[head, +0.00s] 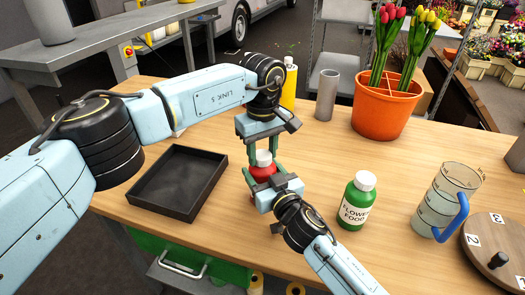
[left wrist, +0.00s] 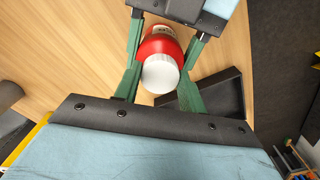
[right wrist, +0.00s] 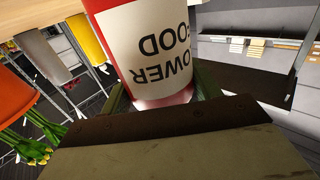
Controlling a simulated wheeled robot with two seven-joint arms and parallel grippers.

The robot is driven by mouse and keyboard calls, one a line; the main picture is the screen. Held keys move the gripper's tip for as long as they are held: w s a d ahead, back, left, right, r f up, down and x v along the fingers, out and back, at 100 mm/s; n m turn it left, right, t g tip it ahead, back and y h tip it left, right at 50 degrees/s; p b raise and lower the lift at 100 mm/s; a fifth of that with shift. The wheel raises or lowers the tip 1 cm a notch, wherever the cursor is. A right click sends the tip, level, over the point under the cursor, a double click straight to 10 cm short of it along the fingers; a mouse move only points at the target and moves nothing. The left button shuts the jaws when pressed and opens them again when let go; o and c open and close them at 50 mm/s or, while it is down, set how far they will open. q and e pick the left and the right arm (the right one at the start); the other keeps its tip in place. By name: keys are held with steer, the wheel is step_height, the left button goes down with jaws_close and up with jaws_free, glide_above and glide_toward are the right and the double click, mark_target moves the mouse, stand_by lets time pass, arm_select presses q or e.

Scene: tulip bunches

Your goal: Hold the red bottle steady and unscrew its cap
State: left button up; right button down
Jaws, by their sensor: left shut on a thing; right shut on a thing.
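The red bottle (head: 262,173) stands upright on the wooden table, right of the black tray. Its white cap (head: 264,157) is on top, and it also shows in the left wrist view (left wrist: 160,76). My left gripper (head: 263,154) comes from above with its green fingers shut on the cap. My right gripper (head: 265,177) comes from the front and is shut on the bottle's body, hiding much of it in the head view. The right wrist view shows the bottle's white label (right wrist: 155,50) close up, upside down. Whether the cap's thread is loose cannot be seen.
An empty black tray (head: 140,205) lies left of the bottle. A green bottle (head: 356,205), a measuring jug (head: 432,215) and a round wooden board (head: 505,235) stand right. An orange pot (head: 378,115), a grey cylinder (head: 327,95) and a yellow bottle (head: 289,88) stand behind.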

arm_select(q)
steer(key=n, duration=0.3)
steer(key=shift+n, duration=0.4)
steer(key=n, duration=0.3)
steer(key=shift+n, duration=0.4)
steer(key=n, duration=0.9)
steer(key=shift+r, duration=0.1)
steer(key=n, duration=0.3)
steer(key=shift+n, duration=0.4)
steer(key=n, duration=1.4)
steer(key=shift+n, duration=0.4)
steer(key=n, duration=0.3)
steer(key=shift+n, duration=0.4)
steer(key=n, duration=0.5)
steer(key=shift+r, duration=0.3)
